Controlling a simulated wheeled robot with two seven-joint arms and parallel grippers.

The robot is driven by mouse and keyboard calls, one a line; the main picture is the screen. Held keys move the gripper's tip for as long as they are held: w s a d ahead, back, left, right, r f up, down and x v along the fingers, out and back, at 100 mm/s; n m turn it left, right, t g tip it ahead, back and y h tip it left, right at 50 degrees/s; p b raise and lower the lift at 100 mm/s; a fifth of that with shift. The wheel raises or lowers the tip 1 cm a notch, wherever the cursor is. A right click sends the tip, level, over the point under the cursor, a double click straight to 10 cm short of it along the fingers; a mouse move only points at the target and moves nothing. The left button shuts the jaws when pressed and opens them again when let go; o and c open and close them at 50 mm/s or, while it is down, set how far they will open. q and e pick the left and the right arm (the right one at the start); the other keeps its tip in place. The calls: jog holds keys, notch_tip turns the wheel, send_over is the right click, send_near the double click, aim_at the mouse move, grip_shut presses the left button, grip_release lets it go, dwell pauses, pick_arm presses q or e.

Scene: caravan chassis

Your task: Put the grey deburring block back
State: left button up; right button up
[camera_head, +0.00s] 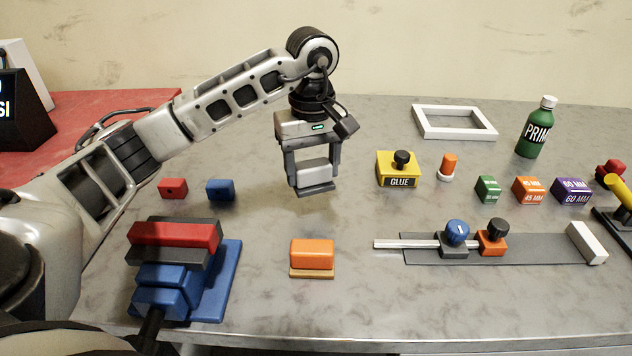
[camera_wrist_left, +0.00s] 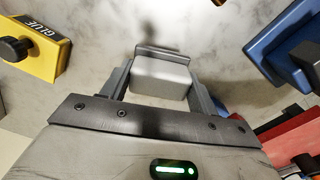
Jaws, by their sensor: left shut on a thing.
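The grey deburring block (camera_head: 313,174) is a light grey block with a darker grey plate along its underside. My left gripper (camera_head: 313,170) is shut on it and holds it above the table, apart from the surface. In the left wrist view the block (camera_wrist_left: 161,78) sits between the two fingers of my left gripper (camera_wrist_left: 160,85). A similar orange block (camera_head: 312,254) stands on the table, nearer the front and below the held block in the picture. My right gripper is not in view.
A blue-and-red vise (camera_head: 230,285) stands front left, with small red (camera_head: 172,188) and blue (camera_head: 220,190) blocks behind it. A yellow glue box (camera_head: 398,170) is right of the gripper. A grey rail fixture (camera_head: 530,250) lies front right. A white frame (camera_head: 455,134) lies behind.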

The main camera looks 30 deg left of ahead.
aim_at(316, 183)
pick_arm(q)
jog(key=w+f, duration=0.2)
jog(key=shift+a+f, duration=0.3)
jog(key=shift+f+p, duration=0.45)
jog(key=shift+f, duration=0.9)
jog(key=shift+f, duration=0.1)
jog(key=o, duration=1)
jog(key=shift+c, duration=0.2)
notch_tip(316, 183, up, 12)
jog(key=shift+r, duration=0.1)
